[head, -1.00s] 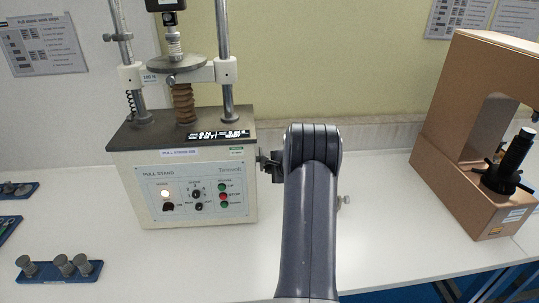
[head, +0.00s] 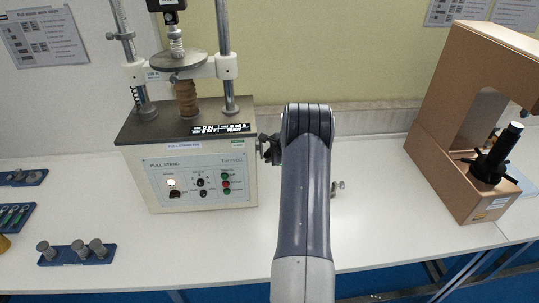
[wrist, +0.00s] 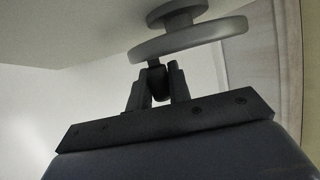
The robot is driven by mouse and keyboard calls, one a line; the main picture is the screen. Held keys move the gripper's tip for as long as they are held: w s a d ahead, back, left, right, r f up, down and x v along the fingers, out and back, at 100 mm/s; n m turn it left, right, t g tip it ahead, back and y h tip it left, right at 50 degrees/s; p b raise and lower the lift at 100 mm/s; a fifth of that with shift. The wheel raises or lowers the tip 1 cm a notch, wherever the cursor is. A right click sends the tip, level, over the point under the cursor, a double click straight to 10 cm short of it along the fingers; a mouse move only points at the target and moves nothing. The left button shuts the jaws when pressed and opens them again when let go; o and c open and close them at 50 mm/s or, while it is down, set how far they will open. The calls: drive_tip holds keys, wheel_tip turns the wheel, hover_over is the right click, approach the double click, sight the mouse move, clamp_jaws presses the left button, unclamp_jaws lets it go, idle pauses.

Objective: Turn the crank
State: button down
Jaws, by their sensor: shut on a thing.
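The crank (wrist: 190,40) shows in the wrist view as a grey round wheel with a hub, with a small dark handle (wrist: 156,84) below its rim. My gripper (wrist: 158,76) has a finger on each side of this handle and is shut on it. In the head view the pull stand (head: 190,185) is a pale box with a dark top, a front panel and two metal columns. My gripper (head: 268,149) is at its right side, largely hidden by my arm. The crank wheel cannot be made out clearly there.
A blue tray with several grey weights (head: 78,255) lies at the front left, with more blue trays (head: 22,178) at the left edge. A brown arched tester (head: 455,165) stands at the right. White table (head: 375,215) is clear between my arm and that tester.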

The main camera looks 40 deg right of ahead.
idle(0.4)
drive_tip(key=c, duration=1.3)
unclamp_jaws()
drive_tip(key=shift+r, duration=0.1)
drive_tip(key=b+v, duration=0.3)
drive_tip(key=v, duration=0.7)
drive_tip(key=shift+s+r, duration=0.25)
drive_tip(key=p+x, duration=0.3)
drive_tip(key=x, duration=0.7)
drive_tip(key=shift+w+f, duration=0.3)
drive_tip(key=shift+f, duration=0.1)
